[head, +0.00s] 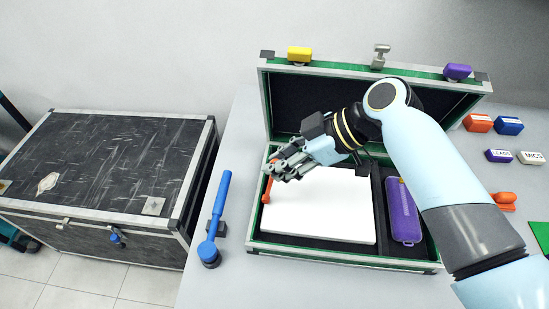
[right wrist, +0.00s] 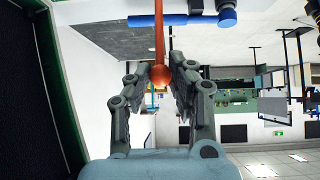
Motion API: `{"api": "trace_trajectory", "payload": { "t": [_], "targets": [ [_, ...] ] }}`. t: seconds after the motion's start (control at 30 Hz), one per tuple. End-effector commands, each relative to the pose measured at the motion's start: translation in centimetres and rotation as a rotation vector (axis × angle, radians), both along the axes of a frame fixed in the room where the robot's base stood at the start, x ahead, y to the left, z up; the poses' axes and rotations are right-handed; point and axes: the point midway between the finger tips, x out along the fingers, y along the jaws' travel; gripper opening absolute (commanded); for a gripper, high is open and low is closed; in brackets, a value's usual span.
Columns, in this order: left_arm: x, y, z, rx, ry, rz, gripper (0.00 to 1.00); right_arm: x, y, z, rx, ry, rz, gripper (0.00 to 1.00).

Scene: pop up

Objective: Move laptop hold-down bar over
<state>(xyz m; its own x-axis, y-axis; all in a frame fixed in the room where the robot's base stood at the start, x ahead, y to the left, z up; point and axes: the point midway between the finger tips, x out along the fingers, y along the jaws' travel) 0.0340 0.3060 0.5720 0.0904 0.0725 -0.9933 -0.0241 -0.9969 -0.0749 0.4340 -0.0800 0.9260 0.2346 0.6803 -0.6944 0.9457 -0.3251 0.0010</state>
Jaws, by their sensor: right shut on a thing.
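The orange hold-down bar (head: 267,188) stands at the left edge of the white laptop (head: 325,208), inside the open case (head: 343,257). My right gripper (head: 277,170) reaches over the laptop's upper left corner and is shut on the bar. In the right wrist view the bar (right wrist: 159,38) runs between the fingers (right wrist: 161,77), with its rounded knob (right wrist: 160,75) at the fingertips. The fingers hide part of the bar in the head view. My left gripper is out of view.
A blue lever (head: 217,210) lies left of the case. A purple box (head: 403,212) sits in the case's right compartment. The raised lid (head: 375,69) stands behind my arm. Small labelled blocks (head: 498,156) lie to the right. A black trunk (head: 110,165) stands at left.

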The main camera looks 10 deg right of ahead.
Motion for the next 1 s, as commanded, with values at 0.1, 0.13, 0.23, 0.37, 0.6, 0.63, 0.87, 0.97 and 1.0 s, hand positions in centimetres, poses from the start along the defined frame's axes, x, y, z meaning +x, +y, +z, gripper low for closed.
{"api": "trace_trajectory", "payload": {
  "t": [0.1,0.13,0.23,0.37,0.6,0.63,0.87,0.97,1.0],
  "targets": [
    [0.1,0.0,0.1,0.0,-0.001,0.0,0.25,-0.3,-0.9,-0.2,-0.003,0.0,0.001,0.01],
    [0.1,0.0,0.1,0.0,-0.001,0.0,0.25,-0.4,-1.1,-0.3,-0.004,0.001,0.001,0.01],
    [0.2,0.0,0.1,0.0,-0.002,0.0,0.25,-0.6,-1.8,-0.4,-0.004,0.001,0.0,0.01],
    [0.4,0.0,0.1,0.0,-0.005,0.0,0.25,-0.8,-2.3,-0.6,-0.004,0.002,0.001,0.01],
    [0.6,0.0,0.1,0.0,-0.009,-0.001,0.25,-0.8,-2.4,-0.6,-0.002,0.001,0.001,0.01],
    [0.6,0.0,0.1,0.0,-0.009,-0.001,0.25,-0.8,-2.4,-0.6,-0.002,0.001,0.001,0.01],
    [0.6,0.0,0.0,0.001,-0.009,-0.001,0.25,-0.9,-2.7,-0.8,-0.003,0.001,0.001,0.01],
    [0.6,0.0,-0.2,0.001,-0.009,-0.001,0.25,-1.1,-3.2,-1.1,-0.004,0.001,0.001,0.01],
    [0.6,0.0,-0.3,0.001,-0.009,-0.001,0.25,-1.2,-3.4,-1.3,-0.004,0.001,0.001,0.01]
  ]
}}
